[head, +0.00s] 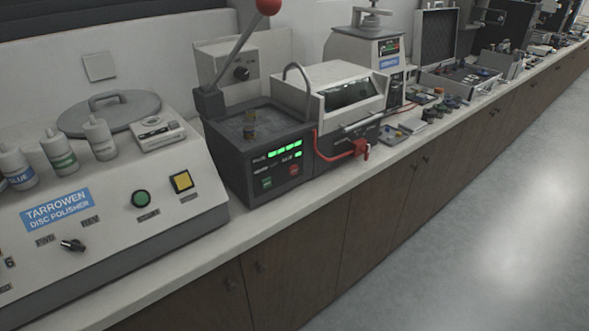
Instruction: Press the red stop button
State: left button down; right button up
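A dark boxy machine (235,168) stands on the counter in the middle left of the head view. Its front panel has lit green readouts (285,149). Below them are a small red button (294,169) on the right and a small green button (266,182) on the left. The red button is unobstructed in this view. A lever with a red ball (268,6) rises behind the machine's left side. Neither of my grippers is in view.
A disc polisher (115,225) with a green and a yellow button stands left of the machine. A red hose (335,153) with a tap is at its right. More equipment lines the counter (190,265). The floor (480,230) at right is clear.

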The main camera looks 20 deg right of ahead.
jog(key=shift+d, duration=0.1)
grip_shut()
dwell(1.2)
